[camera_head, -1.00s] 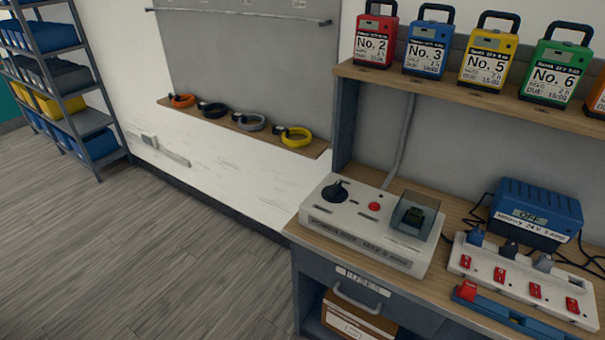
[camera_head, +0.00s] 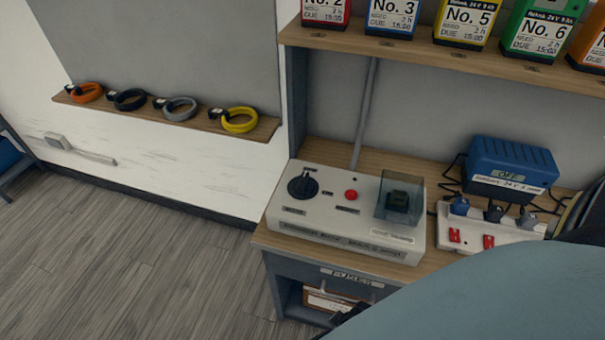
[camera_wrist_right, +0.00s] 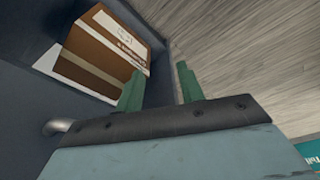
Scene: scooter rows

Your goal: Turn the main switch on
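A pale grey control box (camera_head: 345,238) sits at the left end of the wooden bench. It carries a black rotary knob (camera_head: 302,186), a red button (camera_head: 351,195) and a dark part (camera_head: 398,200) under a smoky clear cover (camera_head: 392,184). The labels are too small to tell which one is the main switch. My right arm fills the lower right of the head view. In the right wrist view my right gripper (camera_wrist_right: 158,88) has its two green fingers apart with nothing between them, near the cabinet below the bench. My left gripper is not in view.
A blue charger (camera_head: 510,165) and a socket strip (camera_head: 495,232) with red switches stand right of the box. A shelf (camera_head: 440,60) with several labelled battery packs hangs above. A cardboard box (camera_wrist_right: 100,55) is in the cabinet. The floor (camera_head: 120,260) at left is clear.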

